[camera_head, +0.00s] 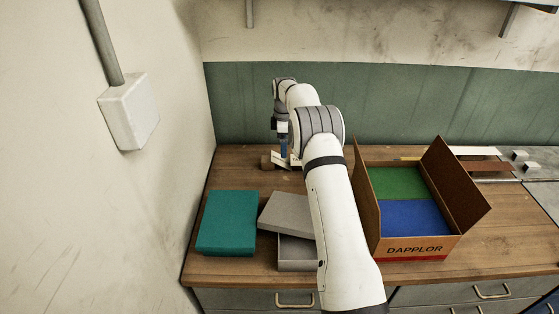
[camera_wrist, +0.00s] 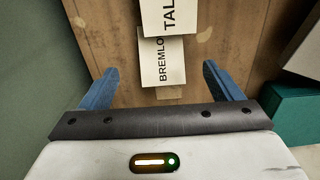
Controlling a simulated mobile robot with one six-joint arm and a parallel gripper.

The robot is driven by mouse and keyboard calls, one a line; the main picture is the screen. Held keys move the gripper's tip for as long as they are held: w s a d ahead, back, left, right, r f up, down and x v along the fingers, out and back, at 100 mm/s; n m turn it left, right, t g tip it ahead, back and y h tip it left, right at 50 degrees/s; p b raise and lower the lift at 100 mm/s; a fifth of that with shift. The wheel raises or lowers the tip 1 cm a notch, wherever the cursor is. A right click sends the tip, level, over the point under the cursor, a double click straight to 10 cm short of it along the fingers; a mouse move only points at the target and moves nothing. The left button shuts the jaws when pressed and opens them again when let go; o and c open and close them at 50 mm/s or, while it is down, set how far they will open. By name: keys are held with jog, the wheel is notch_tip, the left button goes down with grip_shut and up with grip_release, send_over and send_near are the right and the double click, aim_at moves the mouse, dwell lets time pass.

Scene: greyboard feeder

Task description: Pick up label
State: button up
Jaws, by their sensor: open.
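Two white labels with black print lie overlapping on the wooden counter. In the wrist view, one label (camera_wrist: 153,68) reads "BREMLO" and lies partly under another label (camera_wrist: 165,12) that starts "TAL"; the upper one runs out of the picture. My gripper (camera_wrist: 161,70) is open, with its blue fingers apart on either side of the "BREMLO" label and nothing between them held. In the head view my gripper (camera_head: 284,151) points down at the back left of the counter, close to the pale labels (camera_head: 279,158), which are partly hidden by it.
A teal box (camera_head: 227,222) and grey boxes (camera_head: 288,214) stand on the counter's (camera_head: 225,272) front left. An open cardboard box (camera_head: 420,246) marked "DAPPLOR", holding green and blue items, stands right of my arm. A green back wall (camera_head: 400,105) rises behind.

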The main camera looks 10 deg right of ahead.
aim_at(284, 161)
notch_tip(284, 161, down, 8)
jog(key=shift+f+p, duration=0.1)
jog(key=shift+p, duration=0.75)
jog(key=shift+f, duration=0.1)
jog(key=c, duration=1)
